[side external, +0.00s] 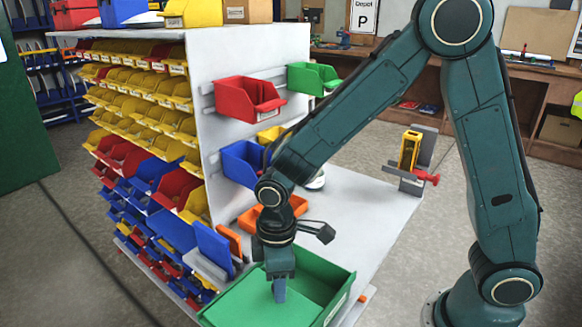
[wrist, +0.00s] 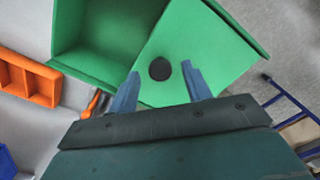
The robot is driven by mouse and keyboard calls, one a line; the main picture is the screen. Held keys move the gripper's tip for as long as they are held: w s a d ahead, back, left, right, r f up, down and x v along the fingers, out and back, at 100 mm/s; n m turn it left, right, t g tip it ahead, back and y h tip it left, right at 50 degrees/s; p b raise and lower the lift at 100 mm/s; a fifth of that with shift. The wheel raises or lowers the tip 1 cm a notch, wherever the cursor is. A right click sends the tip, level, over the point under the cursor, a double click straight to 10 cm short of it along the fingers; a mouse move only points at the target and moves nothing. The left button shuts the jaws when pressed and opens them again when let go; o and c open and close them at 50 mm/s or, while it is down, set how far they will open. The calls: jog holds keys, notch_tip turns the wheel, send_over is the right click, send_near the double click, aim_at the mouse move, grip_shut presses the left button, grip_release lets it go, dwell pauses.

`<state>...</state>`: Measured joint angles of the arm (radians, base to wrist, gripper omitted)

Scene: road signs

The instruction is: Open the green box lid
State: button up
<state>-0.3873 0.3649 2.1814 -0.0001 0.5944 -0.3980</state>
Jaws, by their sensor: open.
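The green box (side external: 342,292) stands at the near end of the grey bench top; it also shows in the wrist view (wrist: 68,62). A flat green lid (wrist: 205,38) with a round black knob (wrist: 160,69) covers one part of it, and the other part is open and looks empty. My gripper (side external: 279,298) points down over the box. In the wrist view its two fingers (wrist: 160,68) are apart, one on each side of the knob. I cannot tell whether they touch it. The knob is hidden in the side view.
An orange tray (side external: 252,222) lies behind the box. Blue and orange panels (side external: 213,245) stand at its left. A rack of bins (side external: 150,110) rises on the left, with red (side external: 248,98) and green bins (side external: 313,77) on its end panel. A yellow-and-grey vise (side external: 410,152) stands at the right.

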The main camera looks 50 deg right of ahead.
notch_tip(320, 180, up, 13)
dwell(0.6)
jog(key=s+d+r+m+t, duration=0.2)
jog(key=s+d+r+m, duration=0.1)
jog(key=s+d, duration=0.3)
jog(key=s+d+r+m+t, duration=0.3)
jog(key=s+d+m, duration=0.3)
jog(key=s, duration=0.3)
jog(key=shift+d+r+t, duration=0.25)
jog(key=shift+d+t, duration=0.05)
jog(key=shift+d, duration=0.45)
